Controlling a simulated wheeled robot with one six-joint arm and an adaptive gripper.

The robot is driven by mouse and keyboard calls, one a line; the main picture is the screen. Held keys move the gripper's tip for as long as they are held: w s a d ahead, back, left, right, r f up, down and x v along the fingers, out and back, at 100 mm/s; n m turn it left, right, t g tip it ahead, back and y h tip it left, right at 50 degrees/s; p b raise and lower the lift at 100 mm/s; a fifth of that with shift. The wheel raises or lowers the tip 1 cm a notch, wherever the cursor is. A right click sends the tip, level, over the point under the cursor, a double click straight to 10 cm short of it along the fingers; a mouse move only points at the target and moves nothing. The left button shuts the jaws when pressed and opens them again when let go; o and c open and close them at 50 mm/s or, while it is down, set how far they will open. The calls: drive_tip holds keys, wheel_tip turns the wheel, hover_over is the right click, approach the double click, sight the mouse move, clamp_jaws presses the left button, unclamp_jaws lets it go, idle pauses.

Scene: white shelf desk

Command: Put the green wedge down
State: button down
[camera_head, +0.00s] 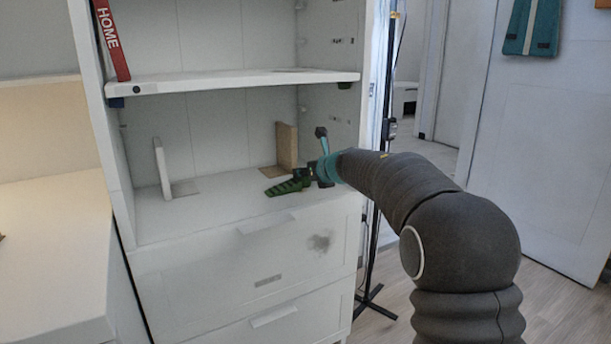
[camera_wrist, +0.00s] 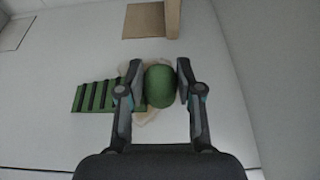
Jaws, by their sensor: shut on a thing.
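The green wedge (camera_head: 288,186) has dark ridges across its sloping part and shows at the right front of the white shelf surface (camera_head: 225,200). In the wrist view its ridged part (camera_wrist: 100,97) sticks out to the left of my gripper (camera_wrist: 160,88). Its rounded green end (camera_wrist: 159,86) is between the two fingers, which are shut on it. My gripper (camera_head: 318,175) also shows in the head view, reaching in from the right. I cannot tell whether the wedge touches the surface. A pale patch shows around and under the rounded end.
A wooden bookend (camera_head: 287,145) stands behind the wedge; it also shows in the wrist view (camera_wrist: 172,18). A white bookend (camera_head: 161,168) stands further left. An upper shelf (camera_head: 230,80) is overhead, with a red book (camera_head: 112,40) above. The surface's middle is clear.

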drive_tip(key=shift+f, duration=0.1)
drive_tip(key=c, duration=0.7)
unclamp_jaws()
drive_tip(key=shift+c, duration=0.2)
drive_tip(key=shift+r, duration=0.2)
